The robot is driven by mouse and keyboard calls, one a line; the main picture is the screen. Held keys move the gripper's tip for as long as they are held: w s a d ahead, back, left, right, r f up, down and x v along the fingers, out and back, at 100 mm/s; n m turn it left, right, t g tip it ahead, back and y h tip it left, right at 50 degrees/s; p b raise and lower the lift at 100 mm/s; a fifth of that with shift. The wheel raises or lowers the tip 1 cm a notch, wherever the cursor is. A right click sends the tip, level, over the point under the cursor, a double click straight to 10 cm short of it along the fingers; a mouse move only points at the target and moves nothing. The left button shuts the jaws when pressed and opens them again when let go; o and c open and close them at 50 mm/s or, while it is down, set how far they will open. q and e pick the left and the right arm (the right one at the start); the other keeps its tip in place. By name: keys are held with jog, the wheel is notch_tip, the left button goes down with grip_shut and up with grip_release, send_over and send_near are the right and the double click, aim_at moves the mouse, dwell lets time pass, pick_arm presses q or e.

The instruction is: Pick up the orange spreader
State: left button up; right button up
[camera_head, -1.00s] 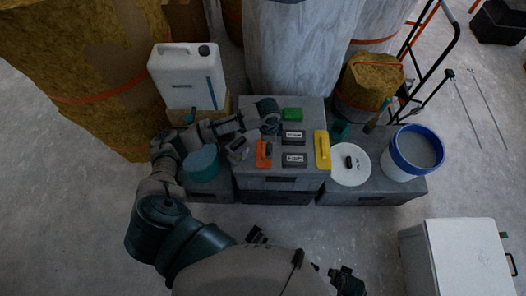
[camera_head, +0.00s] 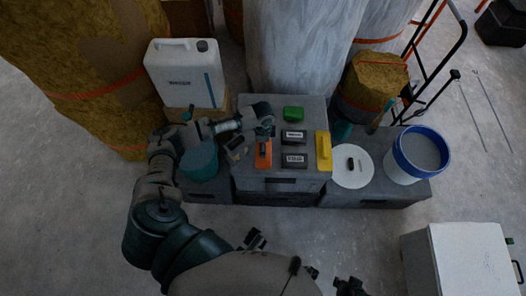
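The orange spreader (camera_head: 264,158) lies on the grey box (camera_head: 251,179), left of two dark labelled blocks. It is an upright narrow shape in the picture with a dark part at its middle. My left arm reaches in from the left, and its wrist bends down at the far end of the spreader. My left gripper (camera_head: 267,130) is at or just above that end. It is small and dark here, so its finger opening and any contact are unclear. Dark parts at the bottom edge may include my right gripper, but its fingers cannot be made out.
A yellow tool (camera_head: 323,151) and a green block (camera_head: 293,114) share the box top. A white jug (camera_head: 185,75) stands behind left. A white disc (camera_head: 351,166) and a blue-rimmed bucket (camera_head: 420,153) are at right. A white case (camera_head: 465,258) stands lower right.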

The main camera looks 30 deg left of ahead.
pick_arm(q)
jog(key=f, duration=0.1)
jog(key=f+b, duration=0.1)
jog(key=f, duration=0.2)
jog(key=shift+d+f, duration=0.1)
jog(key=shift+d, duration=0.25)
jog(key=shift+f+b, duration=0.2)
jog(key=shift+b, duration=0.1)
jog(key=shift+a, duration=0.45)
jog(key=shift+c, duration=0.3)
jog(key=c, duration=0.8)
jog(key=shift+d, duration=0.15)
jog(key=shift+c, duration=1.2)
jog(key=shift+d+r, duration=0.1)
jog(key=shift+d, duration=0.1)
pick_arm(e)
jog(key=w+a+t+y, duration=0.1)
jog(key=w+t, duration=0.2)
jog(key=w, duration=0.3)
jog(key=shift+r, duration=0.25)
